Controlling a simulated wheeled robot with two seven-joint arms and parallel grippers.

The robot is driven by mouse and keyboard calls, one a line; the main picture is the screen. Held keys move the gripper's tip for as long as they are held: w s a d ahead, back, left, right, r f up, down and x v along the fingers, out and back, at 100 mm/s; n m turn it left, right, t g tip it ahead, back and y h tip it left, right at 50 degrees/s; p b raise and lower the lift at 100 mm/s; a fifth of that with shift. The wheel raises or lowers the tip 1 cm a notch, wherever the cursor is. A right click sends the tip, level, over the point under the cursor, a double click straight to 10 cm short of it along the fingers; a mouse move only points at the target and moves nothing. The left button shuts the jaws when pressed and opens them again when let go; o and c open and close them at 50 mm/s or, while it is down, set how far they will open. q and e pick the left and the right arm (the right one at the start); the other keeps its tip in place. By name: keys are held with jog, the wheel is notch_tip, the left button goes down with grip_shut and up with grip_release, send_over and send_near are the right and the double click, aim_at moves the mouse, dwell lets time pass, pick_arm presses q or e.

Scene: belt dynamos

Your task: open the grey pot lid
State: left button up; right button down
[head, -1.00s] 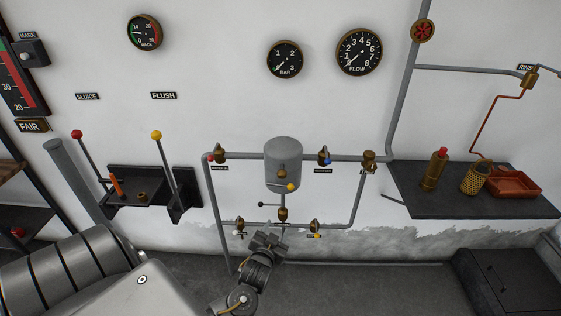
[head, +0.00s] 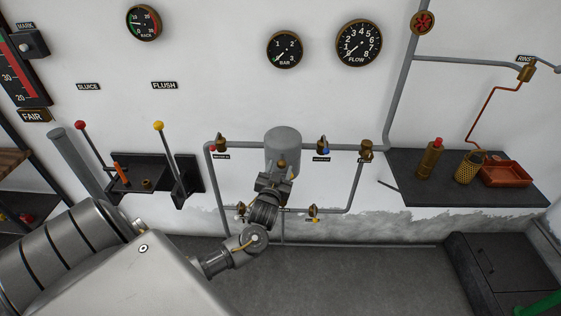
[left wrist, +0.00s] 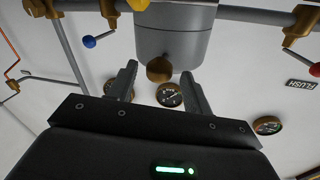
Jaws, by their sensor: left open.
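The grey pot (head: 283,137) is a rounded grey cylinder on the wall pipes, in the middle of the head view. It also shows in the left wrist view (left wrist: 172,42) as a grey cylinder with a brass knob (left wrist: 160,69) on it. My right gripper is out of view.
Pipes with brass valves (head: 322,146) flank the pot closely, with a lower valve (head: 313,211) to the right. A dark shelf (head: 415,190) at right holds a brass bottle, a mesh cup and a red tray. Two levers (head: 169,158) stand at left. Gauges hang above.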

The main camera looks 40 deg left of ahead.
aim_at(283, 147)
pick_arm(q)
jog(key=shift+x, duration=1.4)
jog(key=shift+c, duration=0.3)
